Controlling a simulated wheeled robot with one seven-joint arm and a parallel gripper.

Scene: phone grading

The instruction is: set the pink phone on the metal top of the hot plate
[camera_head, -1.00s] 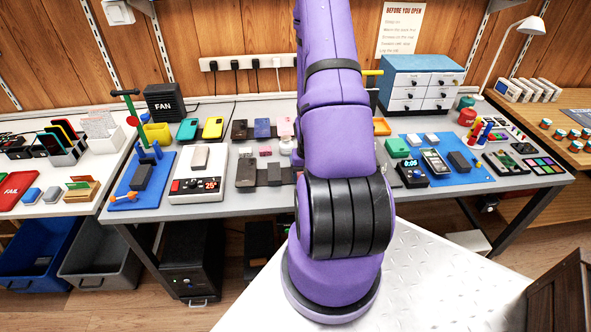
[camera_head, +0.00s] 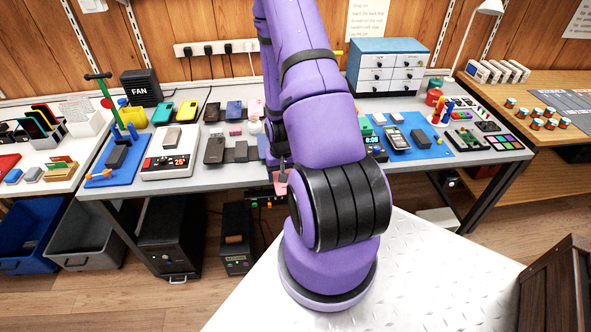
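The hot plate (camera_head: 157,163) is a white box with a red 25° display, at the left of the grey bench. A small grey-beige slab (camera_head: 172,137) shows on its upper face; I cannot tell whether this is the metal top or a thing lying on it. My gripper (camera_head: 282,172) is low at the bench's front edge, right of the hot plate, partly hidden by my purple arm. A pink piece, seemingly the pink phone (camera_head: 280,184), hangs at its fingertips, which look closed on it. Another pinkish phone (camera_head: 257,106) shows in the back row.
Brown and dark phones (camera_head: 214,150) lie between hot plate and gripper. A blue mat (camera_head: 122,176) with a green-handled stand is left of the hot plate. Green and yellow phones (camera_head: 188,110) lie behind it. A drawer cabinet (camera_head: 388,66) stands at the back right.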

